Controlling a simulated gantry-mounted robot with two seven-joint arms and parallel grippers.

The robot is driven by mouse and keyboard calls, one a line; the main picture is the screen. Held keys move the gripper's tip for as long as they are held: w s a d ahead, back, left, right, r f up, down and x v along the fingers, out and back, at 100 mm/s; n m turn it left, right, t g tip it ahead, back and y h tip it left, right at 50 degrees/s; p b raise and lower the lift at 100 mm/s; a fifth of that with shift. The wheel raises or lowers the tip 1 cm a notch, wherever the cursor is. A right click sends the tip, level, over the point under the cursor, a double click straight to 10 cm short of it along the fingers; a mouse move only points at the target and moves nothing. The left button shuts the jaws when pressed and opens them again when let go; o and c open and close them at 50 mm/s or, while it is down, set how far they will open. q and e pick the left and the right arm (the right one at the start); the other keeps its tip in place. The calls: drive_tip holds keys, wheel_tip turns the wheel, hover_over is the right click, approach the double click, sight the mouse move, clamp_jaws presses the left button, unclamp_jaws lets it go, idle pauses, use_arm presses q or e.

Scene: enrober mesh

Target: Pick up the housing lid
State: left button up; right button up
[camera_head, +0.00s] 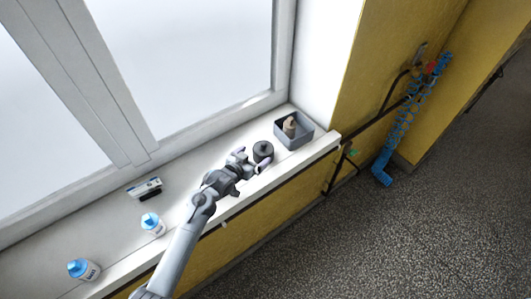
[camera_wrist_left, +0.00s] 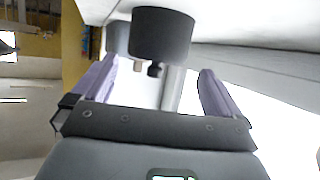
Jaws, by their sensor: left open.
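The housing lid appears to be the dark grey round piece with a small knob (camera_head: 263,150) on the white window sill. In the left wrist view the dark round piece (camera_wrist_left: 162,33) shows upside down, ahead of my fingers and roughly centred between them. My left gripper (camera_head: 250,160) is open, its two pale purple fingers spread close to the piece. In the wrist view the open left gripper (camera_wrist_left: 158,68) has nothing clamped in it. I cannot tell whether a finger touches the piece. My right gripper is not in view.
A grey open box (camera_head: 306,138) with a beige object (camera_head: 290,126) in it stands just right of the lid. The window is behind.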

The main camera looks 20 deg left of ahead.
sight(261, 150)
use_arm(q)
drive_tip(key=shift+b+x, duration=0.55)
drive_tip(key=shift+x, duration=2.25)
drive_tip(key=shift+d+r, duration=0.15)
drive_tip(key=shift+c, duration=0.3)
drive_tip(key=c, duration=0.6)
